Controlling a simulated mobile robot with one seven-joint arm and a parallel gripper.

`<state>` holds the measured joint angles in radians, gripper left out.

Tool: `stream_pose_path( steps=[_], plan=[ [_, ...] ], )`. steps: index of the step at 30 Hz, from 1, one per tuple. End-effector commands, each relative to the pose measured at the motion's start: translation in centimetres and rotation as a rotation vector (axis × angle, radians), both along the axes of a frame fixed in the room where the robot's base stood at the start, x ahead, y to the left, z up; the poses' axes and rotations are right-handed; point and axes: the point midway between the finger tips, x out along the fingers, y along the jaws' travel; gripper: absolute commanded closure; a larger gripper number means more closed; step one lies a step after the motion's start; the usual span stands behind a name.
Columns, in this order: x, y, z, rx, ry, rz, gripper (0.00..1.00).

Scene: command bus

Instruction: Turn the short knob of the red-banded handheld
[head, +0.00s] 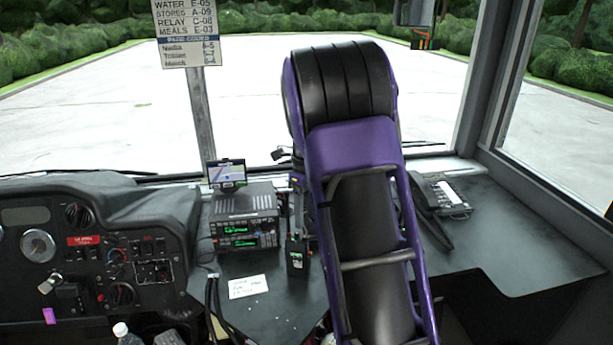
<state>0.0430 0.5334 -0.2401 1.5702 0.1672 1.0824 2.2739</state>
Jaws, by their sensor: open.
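A small black handheld (297,257) with a tiny green display stands on the dash, just right of the radio unit and close to the left side of my arm. I cannot make out a red band or its knobs at this size. My large purple and black arm rises through the middle of the head view and covers the dash to the right of this handheld. Any other handhelds behind the arm are hidden. My gripper does not show; the arm hides that area.
A radio unit (245,226) with green displays sits left of the handheld, with a small navigation screen (227,173) above it. A paper note (248,286) lies in front. A desk phone (441,200) is on the right; the dash (540,240) beyond it is clear.

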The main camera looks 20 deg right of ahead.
Motion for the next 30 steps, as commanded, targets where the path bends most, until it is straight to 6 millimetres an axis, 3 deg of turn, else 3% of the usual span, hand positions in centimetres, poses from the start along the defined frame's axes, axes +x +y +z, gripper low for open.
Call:
stream_pose_path(
  steps=[1,6,15,21,30],
  plan=[
    [0.1,-0.1,1.6,-0.002,-0.005,0.000,0.52],
    [0.2,-0.2,5.9,-0.001,-0.004,0.001,0.52],
    [0.2,-0.4,11.3,-0.001,-0.001,0.000,0.52],
    [0.2,-0.4,12.4,-0.001,0.001,-0.001,0.52],
    [0.2,-0.4,12.4,0.000,0.001,0.001,0.53]
  ],
)
